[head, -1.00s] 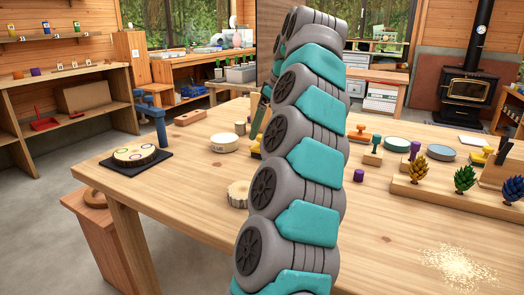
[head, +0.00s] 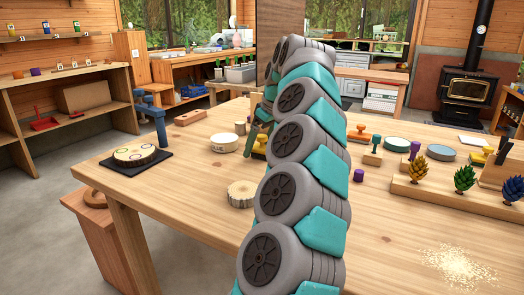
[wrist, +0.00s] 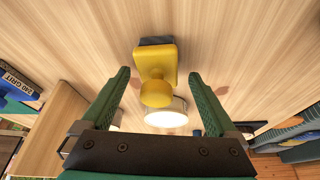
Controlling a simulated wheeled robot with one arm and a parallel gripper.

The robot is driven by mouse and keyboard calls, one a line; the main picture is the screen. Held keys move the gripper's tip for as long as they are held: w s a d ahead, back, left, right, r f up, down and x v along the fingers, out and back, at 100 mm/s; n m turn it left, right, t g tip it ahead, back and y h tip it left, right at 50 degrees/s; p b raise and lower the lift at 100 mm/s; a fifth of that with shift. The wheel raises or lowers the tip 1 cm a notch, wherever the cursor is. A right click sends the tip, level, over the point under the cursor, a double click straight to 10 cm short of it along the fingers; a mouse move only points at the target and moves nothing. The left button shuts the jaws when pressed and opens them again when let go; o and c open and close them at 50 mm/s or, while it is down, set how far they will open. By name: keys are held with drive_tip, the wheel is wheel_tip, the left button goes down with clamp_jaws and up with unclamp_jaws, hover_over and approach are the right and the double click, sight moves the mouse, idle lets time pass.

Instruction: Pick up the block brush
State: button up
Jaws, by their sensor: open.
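The block brush appears to be the yellow block with a round knob and a dark grey underside (wrist: 156,68) in the wrist view. In the head view a yellow piece (head: 259,148) shows just left of my arm, partly hidden. My gripper (wrist: 160,76) is open, with one green finger on each side of the yellow knob and nothing held. The block extends past the fingertips, and I cannot tell the exact gap. In the head view my gripper is mostly hidden behind the arm.
A white round tin (head: 224,143) stands left of the yellow piece. A wood slice (head: 242,193) lies nearer. Right of my arm are a green-based stamp (head: 373,152), a purple piece (head: 358,175) and a rack with coloured cones (head: 440,192).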

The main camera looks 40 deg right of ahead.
drive_tip(key=shift+f, duration=0.2)
drive_tip(key=c, duration=1.4)
drive_tip(key=shift+c, duration=0.2)
